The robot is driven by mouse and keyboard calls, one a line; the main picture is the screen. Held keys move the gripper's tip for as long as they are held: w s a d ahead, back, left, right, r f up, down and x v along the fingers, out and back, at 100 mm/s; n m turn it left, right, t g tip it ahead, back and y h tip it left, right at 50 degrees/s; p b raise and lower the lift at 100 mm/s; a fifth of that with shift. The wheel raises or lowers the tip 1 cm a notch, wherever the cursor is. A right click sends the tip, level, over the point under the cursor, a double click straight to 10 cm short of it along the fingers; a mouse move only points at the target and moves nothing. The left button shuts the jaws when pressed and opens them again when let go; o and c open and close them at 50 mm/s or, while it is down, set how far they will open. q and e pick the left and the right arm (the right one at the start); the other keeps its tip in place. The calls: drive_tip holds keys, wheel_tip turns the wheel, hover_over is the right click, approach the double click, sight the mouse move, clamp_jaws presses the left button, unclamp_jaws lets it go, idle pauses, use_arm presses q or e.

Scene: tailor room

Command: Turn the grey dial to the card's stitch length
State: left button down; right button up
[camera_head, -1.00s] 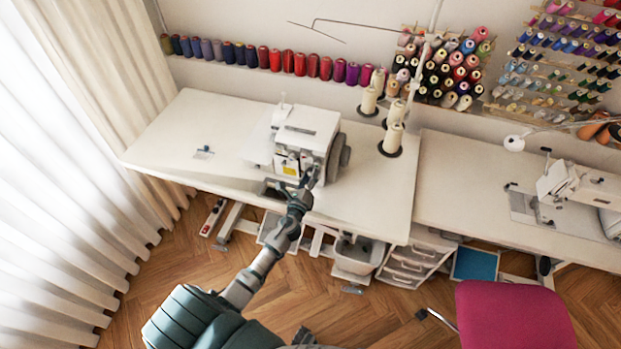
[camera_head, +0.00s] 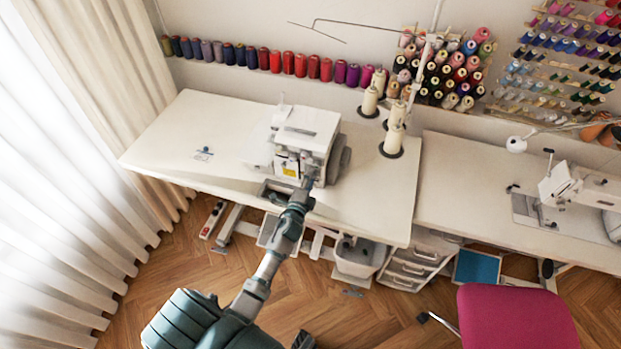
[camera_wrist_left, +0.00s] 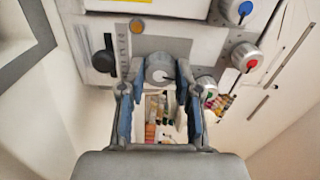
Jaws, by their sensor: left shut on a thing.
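The white sewing machine (camera_head: 307,132) stands on the left table. My left gripper (camera_head: 308,183) is at its front, low on the right. In the left wrist view, the grey dial (camera_wrist_left: 159,68) sits between the blue-lined fingertips of the left gripper (camera_wrist_left: 160,75), which is shut on it. My right gripper is out of view.
In the left wrist view, a black lever (camera_wrist_left: 104,56) is left of the dial; blue-capped (camera_wrist_left: 238,10) and red-capped (camera_wrist_left: 245,56) knobs are to the right. Thread cones (camera_head: 394,140) stand right of the machine. The front left tabletop (camera_head: 160,150) is mostly bare.

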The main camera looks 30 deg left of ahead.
use_arm(q)
drive_tip(key=shift+s+f+n, duration=0.1)
drive_tip(key=shift+f+n, duration=0.15)
drive_tip(key=shift+n, duration=0.75)
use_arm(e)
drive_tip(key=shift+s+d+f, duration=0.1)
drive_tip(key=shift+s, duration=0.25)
use_arm(q)
drive_tip(key=shift+f+n, duration=0.1)
drive_tip(key=shift+n, duration=0.2)
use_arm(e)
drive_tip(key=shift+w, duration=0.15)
use_arm(q)
drive_tip(key=c, duration=0.8)
unclamp_jaws()
drive_tip(key=shift+a, duration=0.1)
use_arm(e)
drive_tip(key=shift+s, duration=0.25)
use_arm(q)
drive_tip(key=v, duration=1.2)
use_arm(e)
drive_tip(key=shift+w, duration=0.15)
